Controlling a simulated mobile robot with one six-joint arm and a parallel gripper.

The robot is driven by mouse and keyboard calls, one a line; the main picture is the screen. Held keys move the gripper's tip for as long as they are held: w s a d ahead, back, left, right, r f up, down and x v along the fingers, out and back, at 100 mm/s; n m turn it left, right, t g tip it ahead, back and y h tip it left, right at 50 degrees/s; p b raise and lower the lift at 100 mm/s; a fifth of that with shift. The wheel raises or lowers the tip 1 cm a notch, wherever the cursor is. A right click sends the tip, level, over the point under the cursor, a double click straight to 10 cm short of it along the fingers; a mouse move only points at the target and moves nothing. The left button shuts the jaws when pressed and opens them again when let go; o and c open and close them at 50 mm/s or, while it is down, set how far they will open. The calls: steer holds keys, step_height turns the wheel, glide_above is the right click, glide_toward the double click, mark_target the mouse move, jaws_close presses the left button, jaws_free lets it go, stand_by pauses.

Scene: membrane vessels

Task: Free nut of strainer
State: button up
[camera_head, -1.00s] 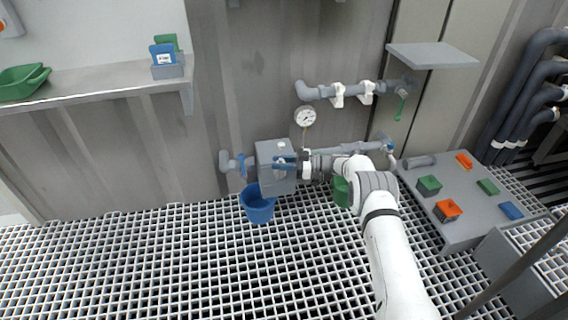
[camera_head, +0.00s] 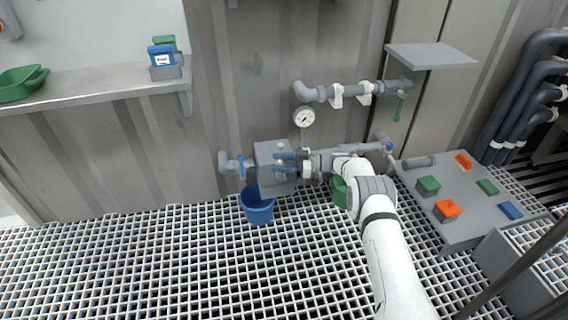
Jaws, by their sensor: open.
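The strainer (camera_head: 268,150) looks like a grey box-shaped housing in the pipe line on the wall. My gripper (camera_head: 284,162) is at its right front side, with blue-tipped fingers spread apart. The nut is not clearly visible; it may be hidden behind or between the fingers. I cannot tell whether the fingers touch the housing.
A blue bucket (camera_head: 257,210) hangs or stands below the housing, and a green bucket (camera_head: 338,191) is partly behind my arm. A pressure gauge (camera_head: 304,118) sits above. A grey table (camera_head: 460,228) with small coloured blocks stands right. A shelf (camera_head: 95,88) is at left.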

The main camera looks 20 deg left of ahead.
steer(key=p+v, duration=0.2)
steer(key=v, duration=0.6)
steer(key=shift+s+a, duration=0.1)
stand_by(0.3)
